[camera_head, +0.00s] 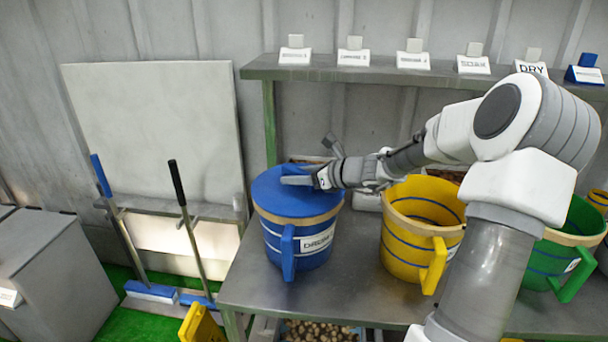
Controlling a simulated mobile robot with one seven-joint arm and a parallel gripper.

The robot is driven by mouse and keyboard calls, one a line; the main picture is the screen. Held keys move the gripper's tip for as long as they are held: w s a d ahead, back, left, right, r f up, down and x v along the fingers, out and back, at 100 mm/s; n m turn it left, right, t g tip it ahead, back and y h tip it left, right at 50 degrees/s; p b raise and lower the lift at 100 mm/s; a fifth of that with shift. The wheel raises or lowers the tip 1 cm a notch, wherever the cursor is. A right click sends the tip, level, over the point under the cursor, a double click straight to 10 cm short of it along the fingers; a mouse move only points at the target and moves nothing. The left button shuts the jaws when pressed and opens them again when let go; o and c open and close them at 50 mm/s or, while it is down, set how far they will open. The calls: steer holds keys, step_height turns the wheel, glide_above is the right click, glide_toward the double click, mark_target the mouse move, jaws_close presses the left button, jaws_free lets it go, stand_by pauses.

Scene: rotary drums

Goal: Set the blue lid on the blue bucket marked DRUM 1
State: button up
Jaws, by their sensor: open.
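The blue bucket (297,243) stands upright at the left end of the metal table. Its white label reads something like DRUM 1, though the number is too blurred to be sure. The blue lid (278,203) lies over the bucket's mouth, above a tan band at the rim. It looks level, but I cannot tell whether it is fully seated. My gripper (297,182) reaches in from the right, just over the lid, and is open. A blue piece between or beside its fingers looks like the lid's handle. The lid's right part is hidden behind my gripper.
A yellow bucket (408,250) and a green bucket (558,262) stand open to the right on the table (345,290). A shelf (350,73) with small label cards runs behind. Brushes with upright handles (178,185) stand at left, beyond the table's edge.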

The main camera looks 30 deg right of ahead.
steer(key=p+v, duration=0.2)
steer(key=v, duration=1.5)
steer(key=shift+s+r, duration=0.15)
steer(key=shift+s, duration=0.05)
